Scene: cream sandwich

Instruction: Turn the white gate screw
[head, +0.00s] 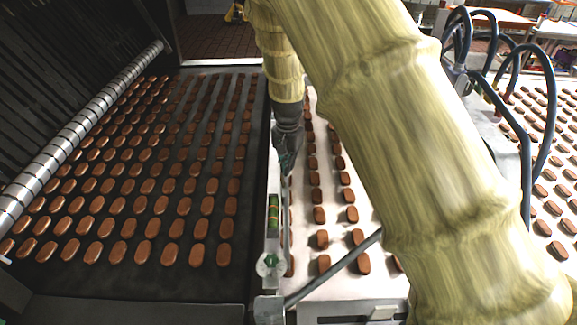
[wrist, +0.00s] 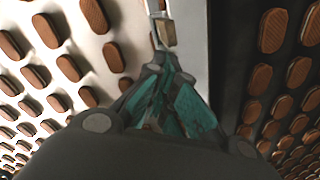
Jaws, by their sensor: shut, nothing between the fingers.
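The white gate screw (head: 270,264) appears to be the round white knob with green marks, at the near end of the narrow strip between the dark belt and the white belt. A narrow upright piece with a green and orange face (head: 272,215) stands just behind it. My gripper (head: 286,170) points down over the strip, farther back than the knob and apart from it. Its teal fingers are closed together and empty; they also show in the wrist view (wrist: 160,68). I cannot make out the knob in the wrist view.
The dark belt (head: 120,283) with rows of brown biscuits lies left, beside a silver roller (head: 80,126). The white belt (head: 335,268) with more biscuits lies right, partly hidden by my arm. A dark bar (head: 335,268) slants across near the knob. Dark hoses (head: 527,165) loop at the right.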

